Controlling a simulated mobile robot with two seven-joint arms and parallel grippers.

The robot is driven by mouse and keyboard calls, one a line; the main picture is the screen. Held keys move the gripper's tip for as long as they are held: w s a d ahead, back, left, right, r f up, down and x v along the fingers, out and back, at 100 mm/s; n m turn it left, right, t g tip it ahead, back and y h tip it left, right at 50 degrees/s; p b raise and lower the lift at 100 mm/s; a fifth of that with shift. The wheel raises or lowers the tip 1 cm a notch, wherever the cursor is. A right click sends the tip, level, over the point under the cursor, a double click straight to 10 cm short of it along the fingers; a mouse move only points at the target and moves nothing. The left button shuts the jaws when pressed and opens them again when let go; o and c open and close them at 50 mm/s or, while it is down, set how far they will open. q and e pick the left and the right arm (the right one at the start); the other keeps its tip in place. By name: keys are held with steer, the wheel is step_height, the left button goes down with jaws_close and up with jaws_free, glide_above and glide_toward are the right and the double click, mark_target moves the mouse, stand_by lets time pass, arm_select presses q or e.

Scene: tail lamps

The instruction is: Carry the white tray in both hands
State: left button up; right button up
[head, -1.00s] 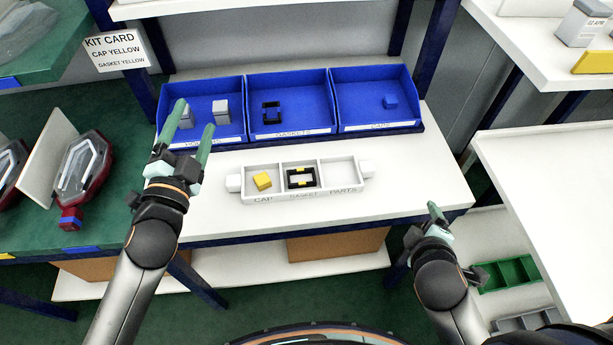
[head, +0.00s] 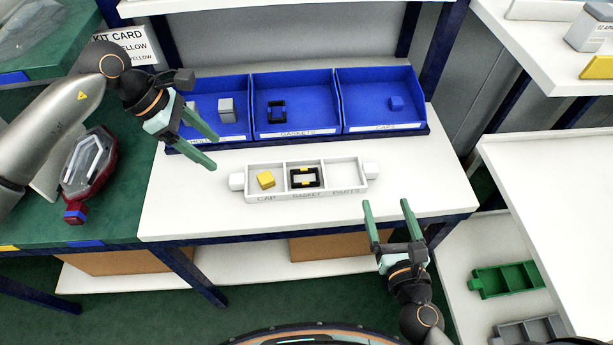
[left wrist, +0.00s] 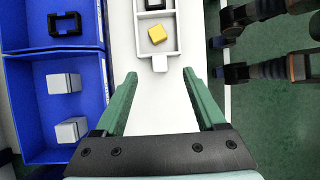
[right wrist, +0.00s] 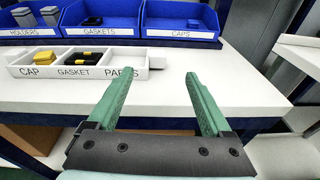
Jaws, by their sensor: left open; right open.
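The white tray (head: 330,185) lies on the white table, with compartments labelled CAP, GASKET and PARTS and a white block handle at each end. A yellow cap (head: 266,180) is in the left compartment. A black gasket with yellow marks (head: 305,177) is in the middle one. The right compartment is empty. My left gripper (head: 214,153) is open and empty, left of the tray; its fingers (left wrist: 151,95) point toward the tray's handle in the left wrist view. My right gripper (head: 386,204) is open and empty at the table's front edge, right of and nearer than the tray.
Blue bins (head: 295,110) with grey holders, a black gasket and a blue cap stand behind the tray. A red lamp (head: 90,175) lies on the green bench at left. A white surface (head: 560,190) is at right. The table around the tray is mostly clear.

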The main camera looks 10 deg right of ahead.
mark_target(372, 173)
steer(key=shift+s+a+f+n, duration=0.1)
steer(key=shift+a+f+n, duration=0.05)
steer(key=shift+a+n, duration=0.2)
arm_select(q)
steer(key=shift+w+a+y, duration=0.15)
steer(key=shift+a+y, duration=0.35)
steer(key=shift+a, duration=0.45)
arm_select(e)
steer(key=shift+w, duration=0.75)
arm_select(q)
steer(key=x, duration=1.2)
steer(key=shift+d+f, duration=0.2)
arm_select(e)
steer(key=w, duration=0.3)
steer(key=w+f, duration=0.1)
steer(key=w, duration=0.3)
steer(key=w+f, duration=0.1)
steer(key=w, duration=0.3)
steer(key=shift+d, duration=0.1)
arm_select(q)
steer(key=shift+c, duration=0.2)
steer(key=c, duration=1)
arm_select(e)
steer(key=shift+r, duration=0.1)
steer(key=c, duration=1.1)
arm_select(q)
jaws_close()
arm_select(e)
jaws_close()
